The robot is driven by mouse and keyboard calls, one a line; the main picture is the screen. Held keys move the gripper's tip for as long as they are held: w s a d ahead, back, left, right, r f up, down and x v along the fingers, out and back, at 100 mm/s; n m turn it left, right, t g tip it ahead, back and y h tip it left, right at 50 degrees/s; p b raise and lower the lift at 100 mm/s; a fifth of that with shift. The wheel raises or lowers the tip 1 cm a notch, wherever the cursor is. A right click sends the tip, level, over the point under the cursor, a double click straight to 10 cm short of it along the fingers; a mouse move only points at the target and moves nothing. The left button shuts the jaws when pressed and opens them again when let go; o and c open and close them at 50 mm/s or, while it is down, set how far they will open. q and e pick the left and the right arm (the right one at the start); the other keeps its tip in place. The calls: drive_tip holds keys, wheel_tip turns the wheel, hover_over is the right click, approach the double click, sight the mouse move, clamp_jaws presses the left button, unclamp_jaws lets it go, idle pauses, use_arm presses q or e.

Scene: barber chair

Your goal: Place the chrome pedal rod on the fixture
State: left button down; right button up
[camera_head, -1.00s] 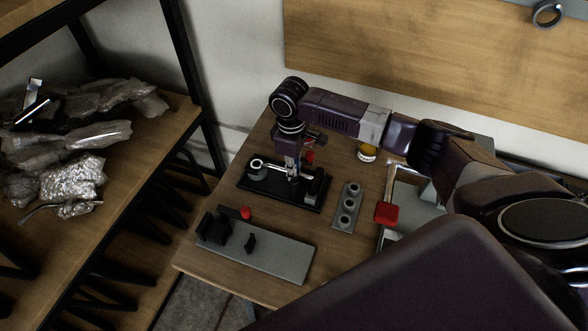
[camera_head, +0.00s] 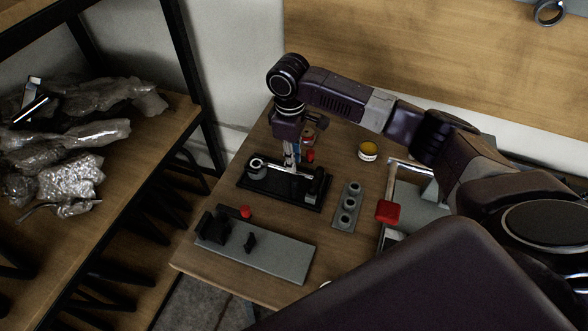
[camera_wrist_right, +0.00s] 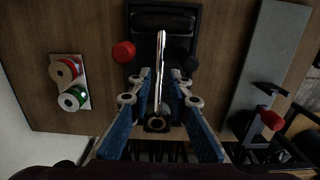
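The chrome pedal rod (camera_head: 280,166) lies along the black fixture (camera_head: 312,203) on the table, its ring end at the left over a round post. My right gripper (camera_head: 291,158) points down just above the rod's middle. In the right wrist view, the shiny rod (camera_wrist_right: 161,58) runs between the two blue-padded fingers of the right gripper (camera_wrist_right: 160,75), with gaps on both sides. The gripper is open and looks empty. The fingers hide part of the fixture there. My left gripper is not in view.
A grey plate with black brackets (camera_head: 265,258) lies in front of the fixture. A grey strip with round sockets (camera_head: 346,207) stands at its right. A red block (camera_head: 388,211), a yellow-topped tin (camera_head: 368,151) and a shelf with wrapped bags (camera_head: 75,178) are nearby.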

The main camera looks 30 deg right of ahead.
wheel_tip(320, 180, up, 7)
drive_tip(key=b, duration=0.1)
drive_tip(key=shift+r, duration=0.15)
drive_tip(key=shift+a, duration=0.1)
drive_tip(key=shift+c, duration=0.7)
